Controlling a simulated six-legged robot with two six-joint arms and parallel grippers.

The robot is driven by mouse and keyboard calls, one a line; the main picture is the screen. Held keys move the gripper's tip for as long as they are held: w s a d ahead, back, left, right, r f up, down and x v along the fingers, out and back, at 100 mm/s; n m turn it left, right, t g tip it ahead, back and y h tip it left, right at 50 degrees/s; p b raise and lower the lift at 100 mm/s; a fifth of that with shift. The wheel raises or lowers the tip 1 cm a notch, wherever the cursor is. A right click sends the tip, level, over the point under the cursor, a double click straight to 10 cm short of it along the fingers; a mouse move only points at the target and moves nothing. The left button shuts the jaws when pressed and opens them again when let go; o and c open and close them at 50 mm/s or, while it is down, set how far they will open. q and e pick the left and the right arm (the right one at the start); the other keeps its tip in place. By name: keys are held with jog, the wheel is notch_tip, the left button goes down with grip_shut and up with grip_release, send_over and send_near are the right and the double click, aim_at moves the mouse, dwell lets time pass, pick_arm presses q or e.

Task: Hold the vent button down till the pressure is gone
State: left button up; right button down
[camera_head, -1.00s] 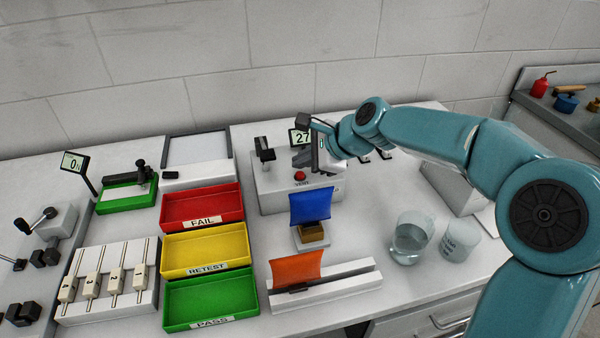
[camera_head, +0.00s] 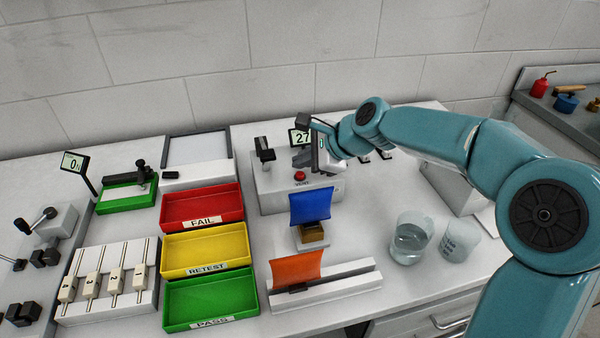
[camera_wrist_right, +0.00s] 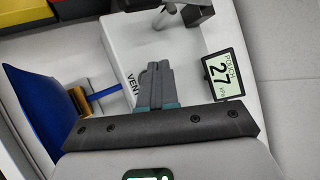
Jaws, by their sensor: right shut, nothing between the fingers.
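The red vent button (camera_head: 300,175) sits on the front of the light grey pressure unit (camera_head: 270,195), above the word VENT. My right gripper (camera_head: 303,160) is shut and empty, just above and behind the button in the head view. In the wrist view its closed fingers (camera_wrist_right: 156,84) reach over the unit beside the VENT label, and the button does not show, so I cannot tell whether they touch it. My left gripper is not in view.
A blue pouch (camera_head: 310,205) stands in front of the unit, close to my right gripper. An orange pouch (camera_head: 296,268) stands in a white holder (camera_head: 345,287). Red, yellow and green trays (camera_head: 205,301) lie left. Two beakers (camera_head: 411,240) stand right.

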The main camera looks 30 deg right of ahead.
aim_at(303, 177)
jog(key=shift+f, duration=0.15)
jog(key=shift+f, duration=0.3)
jog(key=shift+f+b, duration=0.5)
dwell(0.6)
jog(key=shift+r, duration=0.15)
dwell(2.4)
jog(key=shift+r+p, duration=0.8)
jog(key=shift+p, duration=0.25)
notch_tip(303, 177, up, 5)
jog(key=p, duration=0.5)
